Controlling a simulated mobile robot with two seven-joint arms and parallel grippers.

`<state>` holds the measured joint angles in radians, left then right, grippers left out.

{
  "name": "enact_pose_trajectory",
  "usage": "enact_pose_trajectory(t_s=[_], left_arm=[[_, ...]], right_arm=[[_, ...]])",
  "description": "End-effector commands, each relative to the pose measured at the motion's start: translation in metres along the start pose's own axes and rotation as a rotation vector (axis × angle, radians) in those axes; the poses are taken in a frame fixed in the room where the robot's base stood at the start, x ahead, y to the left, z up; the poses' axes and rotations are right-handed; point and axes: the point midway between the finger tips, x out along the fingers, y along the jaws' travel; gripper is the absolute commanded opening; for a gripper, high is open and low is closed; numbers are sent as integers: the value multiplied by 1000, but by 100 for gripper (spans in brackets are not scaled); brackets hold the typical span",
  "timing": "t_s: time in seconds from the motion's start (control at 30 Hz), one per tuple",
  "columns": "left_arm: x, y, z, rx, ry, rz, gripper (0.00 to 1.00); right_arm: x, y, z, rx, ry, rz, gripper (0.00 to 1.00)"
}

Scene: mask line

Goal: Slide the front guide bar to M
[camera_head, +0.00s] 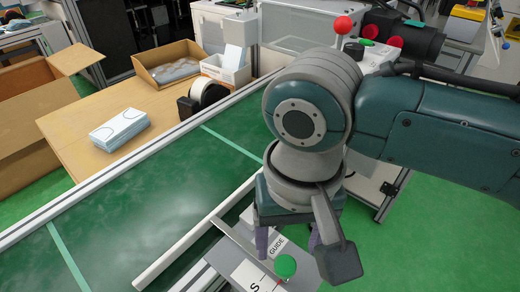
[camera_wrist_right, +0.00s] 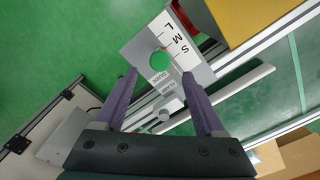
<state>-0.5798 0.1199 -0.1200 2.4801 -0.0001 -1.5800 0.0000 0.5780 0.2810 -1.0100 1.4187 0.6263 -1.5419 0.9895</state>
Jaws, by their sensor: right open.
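The front guide bar (camera_head: 190,239) is a long pale rail lying along the near side of the green belt; in the wrist view it shows as a pale strip (camera_wrist_right: 245,88). A round green knob (camera_head: 285,266) stands on the guide's bracket, beside a plate (camera_wrist_right: 150,38) marked S, M and L. In the wrist view the knob (camera_wrist_right: 160,61) is near the S end; no exact pointer reading is clear. My right gripper (camera_wrist_right: 159,76) is open, its purple fingers pointing toward the plate on either side of the knob, apart from it. My left gripper is out of view.
The green conveyor belt (camera_head: 150,205) runs diagonally, with a metal rail (camera_head: 130,158) along its far side. Beyond it, a wooden table holds a stack of masks (camera_head: 119,130), an open carton (camera_head: 166,66) and a tape roll (camera_head: 208,92).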

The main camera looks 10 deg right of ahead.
Motion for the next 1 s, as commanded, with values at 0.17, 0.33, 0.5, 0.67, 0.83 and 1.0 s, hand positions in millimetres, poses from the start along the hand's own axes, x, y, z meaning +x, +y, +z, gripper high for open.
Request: enact_pose_trajectory(t_s=[0.17, 0.33, 0.5, 0.67, 0.83, 1.0], left_arm=[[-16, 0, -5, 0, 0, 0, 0], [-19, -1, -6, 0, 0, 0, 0], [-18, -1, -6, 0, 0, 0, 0], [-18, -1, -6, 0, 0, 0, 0], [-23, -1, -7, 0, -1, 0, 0], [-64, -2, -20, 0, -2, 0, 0]], right_arm=[[-35, 0, 0, 0, 0, -1, 72], [-45, 0, 0, 0, -1, 0, 72], [-45, 0, 0, 1, -1, 0, 72], [-45, 0, 0, 1, -1, 1, 72], [-50, -2, 3, -12, -1, -12, 72], [-92, -24, 33, -125, 12, -132, 72]])
